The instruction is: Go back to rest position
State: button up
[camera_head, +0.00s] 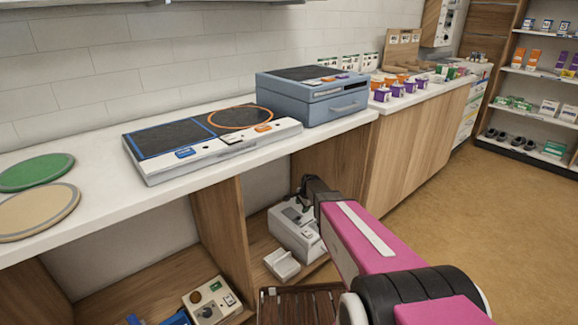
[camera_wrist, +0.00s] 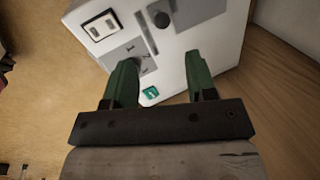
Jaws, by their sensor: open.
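My gripper shows in the wrist view (camera_wrist: 160,85) with its two green fingers apart and nothing between them. The fingers point at a white device (camera_wrist: 215,40) with a grey panel and a dark knob, close in front of them; I cannot tell whether they touch it. In the head view my pink arm reaches down to the lower shelf, and the white device (camera_head: 294,232) stands there just left of the arm's end. The fingers are hidden in the head view.
The white counter (camera_head: 95,205) above holds a flat two-panel unit (camera_head: 200,140), a blue-grey box (camera_head: 312,97), and green (camera_head: 35,172) and tan (camera_head: 38,211) discs. A wooden divider (camera_head: 222,225) stands left of the device. Open floor (camera_head: 480,200) lies to the right.

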jog(key=s+d+r+n+g, duration=0.1)
jog(key=s+r+n, duration=0.3)
jog(key=s, duration=0.5)
jog(key=s+d+r+n+g+h, duration=0.1)
jog(key=s+r+n, duration=0.3)
jog(key=s, duration=0.6)
jog(key=s+d+r+n+g, duration=0.1)
jog(key=s+r+n, duration=0.3)
jog(key=s, duration=0.6)
jog(key=shift+s+d+r+h, duration=0.25)
jog(key=shift+d+r+h, duration=0.05)
jog(key=shift+d, duration=0.4)
jog(key=shift+d, duration=0.4)
